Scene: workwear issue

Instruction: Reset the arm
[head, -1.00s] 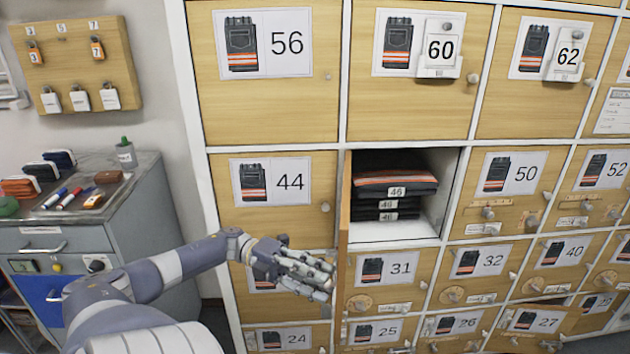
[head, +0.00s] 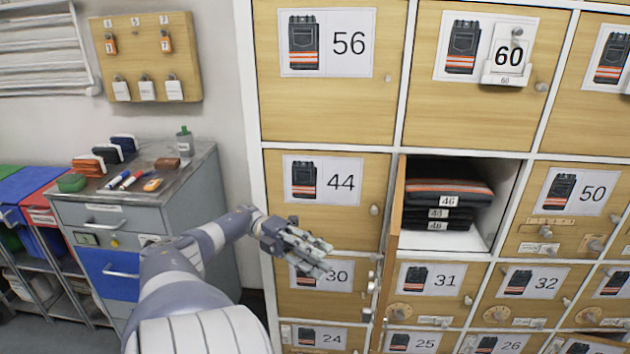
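My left arm comes in from the bottom left of the head view. Its gripper (head: 318,250) is in front of the lockers, between doors 44 (head: 330,200) and 30 (head: 305,300), left of the open locker door (head: 393,235). I see nothing held in it, but whether its fingers are open or shut is unclear. My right gripper is not in view. The open locker holds a stack of folded dark trousers (head: 445,188) with orange stripes and tags reading 46 and 48.
A key board (head: 147,65) hangs on the wall. Blue and red bins (head: 45,190) stand at far left. The open locker door sticks out to the right of my gripper.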

